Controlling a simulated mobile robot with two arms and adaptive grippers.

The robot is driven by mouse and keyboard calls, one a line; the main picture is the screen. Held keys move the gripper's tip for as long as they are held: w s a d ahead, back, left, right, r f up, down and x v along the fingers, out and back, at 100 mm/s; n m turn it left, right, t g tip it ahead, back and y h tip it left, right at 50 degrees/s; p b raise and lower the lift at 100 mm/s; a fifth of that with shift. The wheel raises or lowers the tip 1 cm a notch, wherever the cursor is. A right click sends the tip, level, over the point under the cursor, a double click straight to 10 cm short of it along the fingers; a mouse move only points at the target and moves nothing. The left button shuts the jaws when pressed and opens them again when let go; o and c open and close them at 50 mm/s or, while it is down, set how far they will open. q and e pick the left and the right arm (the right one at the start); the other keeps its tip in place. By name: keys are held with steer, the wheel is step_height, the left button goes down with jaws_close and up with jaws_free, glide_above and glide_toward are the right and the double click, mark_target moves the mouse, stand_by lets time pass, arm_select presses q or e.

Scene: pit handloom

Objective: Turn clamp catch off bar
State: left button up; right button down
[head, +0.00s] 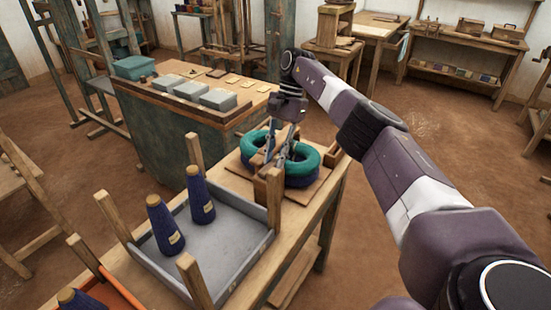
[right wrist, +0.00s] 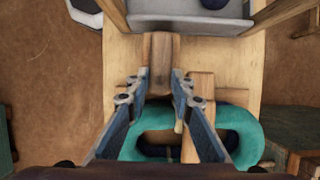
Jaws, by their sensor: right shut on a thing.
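My right gripper (head: 287,160) reaches down over a teal and dark blue ring-shaped bundle (head: 308,156) on a wooden board. In the right wrist view its two fingers (right wrist: 160,73) are shut on a brown wooden piece (right wrist: 160,50), which looks like the clamp catch. The piece lies lengthwise between the fingertips, and its near end is between the fingers. The fingers hide part of the bundle and clamp. My left gripper is not in view.
A grey tray (head: 235,262) with wooden corner posts and two dark blue cones (head: 163,225) stands in front of the clamp on the wooden table (head: 325,200). A green chest (head: 180,130) with grey boxes stands behind. Open floor lies to the right.

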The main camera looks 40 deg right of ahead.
mark_target(276, 160)
stand_by(0.4)
steer(key=c, duration=1.7)
jaws_free()
step_height(276, 160, up, 10)
steer(key=shift+r, duration=0.1)
steer(key=shift+f, duration=0.2)
